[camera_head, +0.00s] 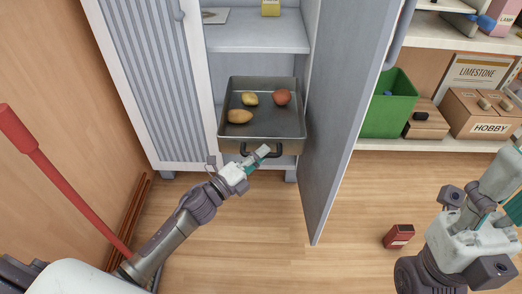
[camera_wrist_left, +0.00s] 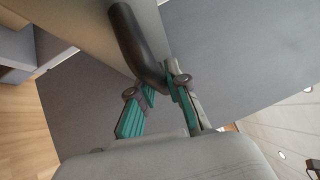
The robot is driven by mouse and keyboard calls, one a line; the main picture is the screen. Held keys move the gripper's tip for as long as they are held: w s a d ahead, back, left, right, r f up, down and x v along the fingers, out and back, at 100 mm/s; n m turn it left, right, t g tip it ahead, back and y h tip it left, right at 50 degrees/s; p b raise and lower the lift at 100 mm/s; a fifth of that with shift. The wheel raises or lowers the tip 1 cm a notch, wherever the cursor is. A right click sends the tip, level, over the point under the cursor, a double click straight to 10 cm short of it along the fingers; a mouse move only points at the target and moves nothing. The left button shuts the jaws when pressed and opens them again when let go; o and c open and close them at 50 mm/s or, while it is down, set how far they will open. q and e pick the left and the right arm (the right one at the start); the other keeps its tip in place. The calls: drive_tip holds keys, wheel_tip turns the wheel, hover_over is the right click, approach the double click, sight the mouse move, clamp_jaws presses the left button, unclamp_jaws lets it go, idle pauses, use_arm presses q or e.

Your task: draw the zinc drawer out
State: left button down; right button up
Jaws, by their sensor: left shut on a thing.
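The zinc drawer (camera_head: 263,131) is a grey metal tray in the open cabinet. Its inside shows below the shelf above it, and two yellowish potato-like things (camera_head: 240,116) and a reddish one (camera_head: 282,97) lie in it. Its dark handle (camera_head: 246,151) is on the front; a dark curved bar, the handle (camera_wrist_left: 135,40), shows in the left wrist view. My left gripper (camera_head: 263,151) is shut on the handle, with its teal-padded fingers (camera_wrist_left: 162,88) at the bar. My right gripper (camera_head: 502,196) is at the right edge, away from the drawer; its fingertips are partly cut off.
The cabinet's right door (camera_head: 345,110) stands open beside the drawer; a striped panel (camera_head: 160,75) is at left. A green bin (camera_head: 390,105) and boxes sit on shelves at right. A small red box (camera_head: 398,236) lies on the floor. A red pole (camera_head: 65,185) leans at left.

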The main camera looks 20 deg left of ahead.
use_arm(q)
drive_tip(key=shift+f, duration=0.1)
drive_tip(key=c, duration=1.1)
unclamp_jaws()
drive_tip(key=shift+c, duration=0.2)
drive_tip(key=v, duration=1.2)
